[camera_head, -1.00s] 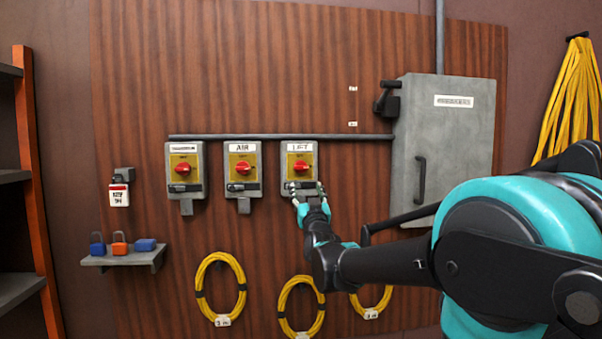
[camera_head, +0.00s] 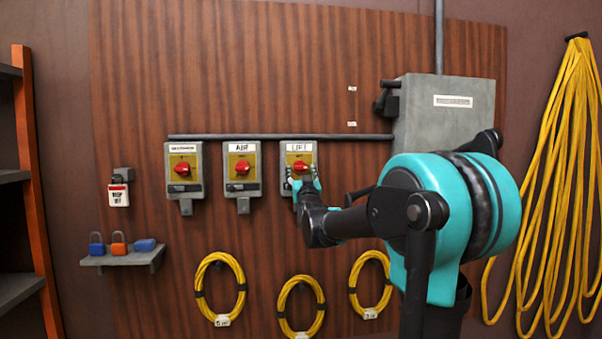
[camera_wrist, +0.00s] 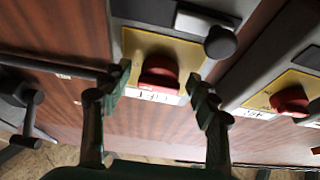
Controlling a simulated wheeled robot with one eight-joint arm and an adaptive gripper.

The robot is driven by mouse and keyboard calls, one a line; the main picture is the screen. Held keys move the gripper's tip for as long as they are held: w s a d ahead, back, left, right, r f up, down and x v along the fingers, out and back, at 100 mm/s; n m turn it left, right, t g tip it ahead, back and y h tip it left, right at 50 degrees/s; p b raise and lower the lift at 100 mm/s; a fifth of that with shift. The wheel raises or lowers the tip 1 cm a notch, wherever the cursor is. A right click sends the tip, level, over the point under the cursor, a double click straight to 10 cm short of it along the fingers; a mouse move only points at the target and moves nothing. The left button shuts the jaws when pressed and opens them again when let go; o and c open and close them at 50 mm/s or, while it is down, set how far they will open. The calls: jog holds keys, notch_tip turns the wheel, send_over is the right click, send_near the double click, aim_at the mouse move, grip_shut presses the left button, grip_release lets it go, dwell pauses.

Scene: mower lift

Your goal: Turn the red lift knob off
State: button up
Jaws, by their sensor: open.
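The red lift knob (camera_head: 299,168) sits on a yellow plate on the grey box labelled LIFT (camera_head: 299,147), the rightmost of three switch boxes. In the wrist view the red knob (camera_wrist: 159,75) lies between and beyond my open fingers, with its label partly visible. My gripper (camera_head: 304,186) is at the lower part of the lift box, just below the knob, and hides part of the box's lower end. In the wrist view my gripper (camera_wrist: 160,95) is open, with one finger on each side of the knob. I cannot tell whether either finger touches it.
The AIR box (camera_head: 242,170) with its own red knob stands to the left, and another switch box (camera_head: 184,170) farther left. A grey cabinet (camera_head: 447,118) is at the right. Yellow coils (camera_head: 220,289) hang below. A small shelf (camera_head: 123,259) holds padlocks.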

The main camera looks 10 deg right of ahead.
jog(key=shift+c, duration=0.5)
jog(key=c, duration=1)
jog(key=shift+n, duration=0.4)
jog(key=n+y, duration=0.1)
jog(key=n, duration=0.1)
jog(key=n+y, duration=0.1)
jog(key=n, duration=0.1)
jog(key=n+y, duration=0.1)
jog(key=n, duration=0.1)
jog(key=shift+d+g+y, duration=0.3)
jog(key=shift+g+y, duration=0.1)
jog(key=n, duration=0.2)
jog(key=n+g+y, duration=0.1)
jog(key=n, duration=0.2)
jog(key=shift+d+r+y, duration=0.15)
jog(key=shift+y, duration=0.15)
jog(key=n, duration=0.2)
jog(key=n+g+y, duration=0.1)
jog(key=n, duration=0.1)
jog(key=n+g, duration=0.1)
jog(key=n, duration=0.1)
jog(key=shift+d+r+n+y, duration=0.1)
jog(key=shift+r+n+y, duration=0.15)
jog(key=shift+n+y, duration=0.05)
jog(key=shift+r+n+g, duration=0.15)
jog(key=shift+n+g, duration=0.85)
jog(key=shift+n, duration=1)
